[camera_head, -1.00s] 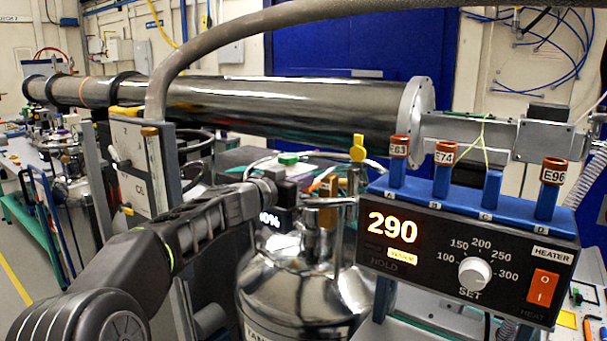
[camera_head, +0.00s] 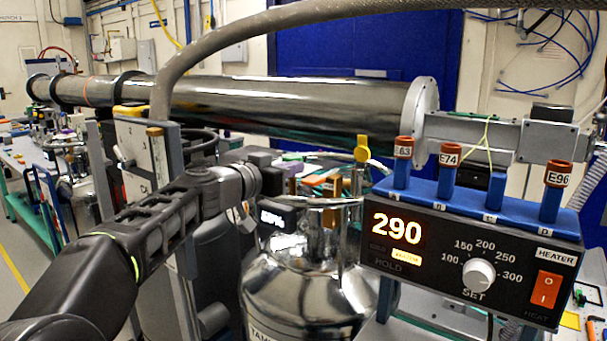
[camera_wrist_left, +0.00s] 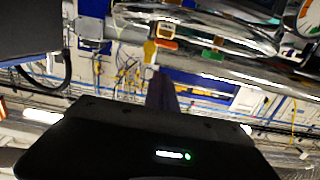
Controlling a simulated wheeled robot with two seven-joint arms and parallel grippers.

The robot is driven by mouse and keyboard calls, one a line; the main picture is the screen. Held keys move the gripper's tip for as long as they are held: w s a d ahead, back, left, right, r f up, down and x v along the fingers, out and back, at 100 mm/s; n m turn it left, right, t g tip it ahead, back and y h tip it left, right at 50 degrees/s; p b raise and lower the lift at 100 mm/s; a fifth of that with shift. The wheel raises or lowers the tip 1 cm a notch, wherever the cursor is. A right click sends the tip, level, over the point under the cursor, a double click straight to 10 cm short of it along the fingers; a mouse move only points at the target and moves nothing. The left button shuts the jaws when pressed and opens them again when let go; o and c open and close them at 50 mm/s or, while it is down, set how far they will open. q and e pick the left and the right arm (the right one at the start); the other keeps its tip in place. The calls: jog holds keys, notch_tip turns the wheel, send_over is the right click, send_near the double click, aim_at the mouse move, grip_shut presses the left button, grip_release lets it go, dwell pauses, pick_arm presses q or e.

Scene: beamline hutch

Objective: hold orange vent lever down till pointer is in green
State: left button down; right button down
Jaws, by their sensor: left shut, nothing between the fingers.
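An orange lever-like part (camera_head: 316,181) shows among the fittings on top of the steel dewar (camera_head: 305,285) in the head view. My left gripper (camera_head: 284,172) is just left of these fittings, with its tips hard to make out. In the left wrist view, its dark fingers (camera_wrist_left: 160,88) are together and empty, pointing towards the metal pipework. An orange part (camera_wrist_left: 166,29) and a yellow part (camera_wrist_left: 150,52) show beyond the tips. A round gauge (camera_wrist_left: 309,17) with coloured bands is cut off at the top right corner; its pointer cannot be read. My right gripper is not visible.
A heater box (camera_head: 470,265) reading 290 stands right of the dewar, with orange-capped tubes in a blue rack (camera_head: 475,202) on top. A thick grey hose (camera_head: 215,45) arches overhead. A long steel beam pipe (camera_head: 290,105) crosses behind. A yellow knob (camera_head: 361,149) stands near the dewar neck.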

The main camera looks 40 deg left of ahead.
pick_arm(q)
jog(key=s, duration=0.5)
jog(key=shift+r+b, duration=0.25)
jog(key=shift+b, duration=0.1)
jog(key=shift+w, duration=0.1)
